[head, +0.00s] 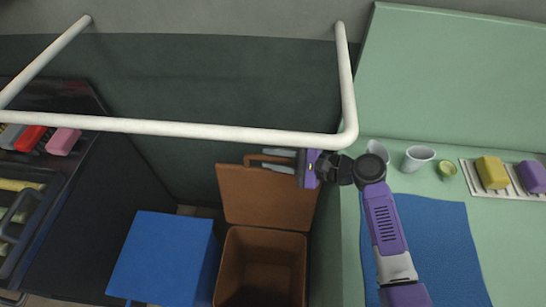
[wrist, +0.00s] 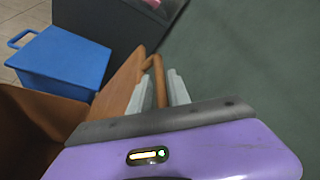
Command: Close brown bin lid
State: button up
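The brown bin (head: 262,262) stands on the floor with its lid (head: 262,196) raised upright at the back. The bin's open inside shows in the head view. A loop handle (head: 254,158) is on the lid's upper edge. My gripper (head: 280,160) is at this handle, coming from the right, with one finger on each side of the handle bar. In the wrist view, the handle (wrist: 159,75) lies between the two grey fingers, which stand apart. Firm contact with the handle is not clear.
A blue bin (head: 165,255) with its lid down stands left of the brown bin. A white rail (head: 200,130) crosses above. A green counter (head: 350,250) with a blue mat (head: 445,245) and cups (head: 418,158) is on the right.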

grip_shut()
dwell(1.3)
